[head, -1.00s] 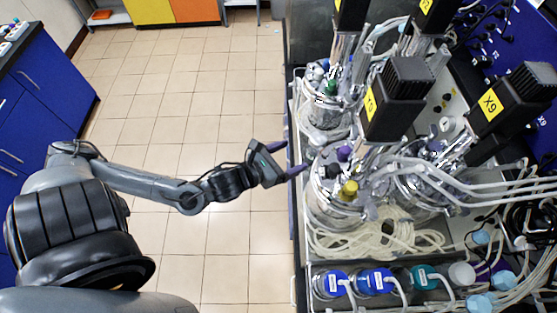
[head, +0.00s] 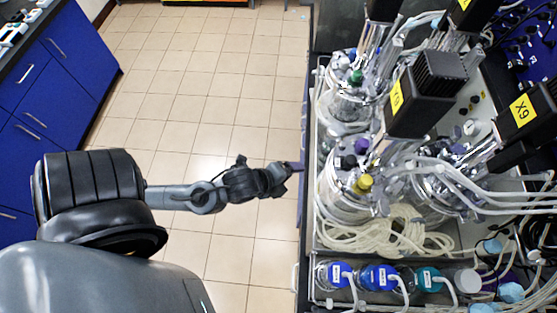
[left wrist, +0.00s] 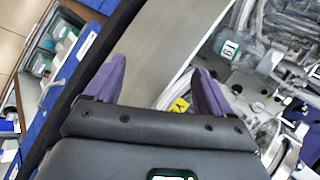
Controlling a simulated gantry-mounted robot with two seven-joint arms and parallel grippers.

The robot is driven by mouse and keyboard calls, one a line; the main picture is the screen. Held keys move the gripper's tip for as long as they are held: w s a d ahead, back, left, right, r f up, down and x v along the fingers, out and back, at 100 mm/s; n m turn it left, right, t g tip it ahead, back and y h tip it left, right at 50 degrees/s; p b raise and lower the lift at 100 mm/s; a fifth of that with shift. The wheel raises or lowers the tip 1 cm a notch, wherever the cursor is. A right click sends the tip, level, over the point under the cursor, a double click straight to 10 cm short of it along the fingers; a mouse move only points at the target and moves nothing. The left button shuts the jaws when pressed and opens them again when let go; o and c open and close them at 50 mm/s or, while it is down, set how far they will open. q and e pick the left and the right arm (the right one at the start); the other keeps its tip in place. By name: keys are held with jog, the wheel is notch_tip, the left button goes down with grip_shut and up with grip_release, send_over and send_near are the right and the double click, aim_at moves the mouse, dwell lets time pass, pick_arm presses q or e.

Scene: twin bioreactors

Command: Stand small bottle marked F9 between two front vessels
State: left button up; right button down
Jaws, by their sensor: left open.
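My left gripper (head: 293,167), with purple fingers, is open and empty beside the bench's left edge, left of the vessels. In the left wrist view its fingers (left wrist: 160,85) are spread with nothing between them. The front glass vessels stand on the bench: one with yellow and purple caps (head: 345,199), and one right of it (head: 440,196) under tubing. Small bottles stand in a row at the bottom: two blue-capped (head: 340,273) (head: 380,277) and one teal-capped (head: 428,278). I cannot read F9 on any of them. My right gripper is not in view.
Coiled pale tubing (head: 400,236) lies before the vessels. Black motor heads (head: 428,90) and hoses overhang them. Another vessel (head: 350,98) stands farther back. The tiled floor (head: 215,110) left of the bench is clear. Blue cabinets (head: 60,70) stand at far left.

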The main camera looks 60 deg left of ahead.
pick_arm(q)
jog(key=s+d+f+n+g, duration=0.2)
jog(key=s+d+n+g, duration=0.2)
jog(key=n, duration=1.1)
jog(key=shift+s+d+f+g+h, duration=0.4)
jog(key=shift+s+g, duration=0.1)
jog(key=shift+s, duration=0.35)
jog(key=shift+r, duration=0.15)
notch_tip(320, 180, up, 14)
jog(key=p, duration=1.4)
